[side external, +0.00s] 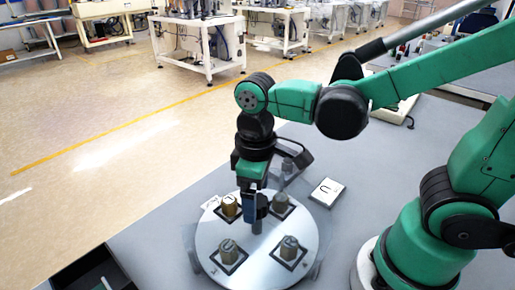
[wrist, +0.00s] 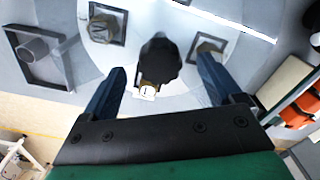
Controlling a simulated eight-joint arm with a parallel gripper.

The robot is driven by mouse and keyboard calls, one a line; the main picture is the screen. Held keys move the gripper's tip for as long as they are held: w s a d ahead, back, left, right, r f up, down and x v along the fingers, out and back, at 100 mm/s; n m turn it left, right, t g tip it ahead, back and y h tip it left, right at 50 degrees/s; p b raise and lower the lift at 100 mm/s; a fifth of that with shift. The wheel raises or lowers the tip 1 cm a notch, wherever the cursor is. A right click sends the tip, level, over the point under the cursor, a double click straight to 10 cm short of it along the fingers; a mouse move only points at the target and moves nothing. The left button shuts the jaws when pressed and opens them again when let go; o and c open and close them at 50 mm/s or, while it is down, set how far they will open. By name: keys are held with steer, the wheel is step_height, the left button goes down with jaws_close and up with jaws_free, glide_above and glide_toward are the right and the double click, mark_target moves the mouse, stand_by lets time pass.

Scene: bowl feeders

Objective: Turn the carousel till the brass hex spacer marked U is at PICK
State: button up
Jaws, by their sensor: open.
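The carousel (side external: 258,268) is a round pale disc with several spacers standing on dark square pads around a central post. A brass-coloured spacer (side external: 229,206) stands at its far left, beside a small white label (side external: 210,202). Greyish spacers stand at the far right (side external: 281,203), near left (side external: 229,250) and near right (side external: 289,247). A card (side external: 326,192) with a U-like mark lies right of the disc. My gripper (side external: 256,215) is over the disc's middle. In the wrist view its fingers (wrist: 161,64) are apart, with a dark central knob (wrist: 158,58) between them.
A square tray (wrist: 65,82) holding a grey cylinder (wrist: 38,48) lies beside the disc in the wrist view. Coloured bins (wrist: 298,100) show at its right edge. Grey tabletop is clear left of the carousel in the side view.

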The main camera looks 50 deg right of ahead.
steer(key=shift+f, duration=0.4)
jaws_close()
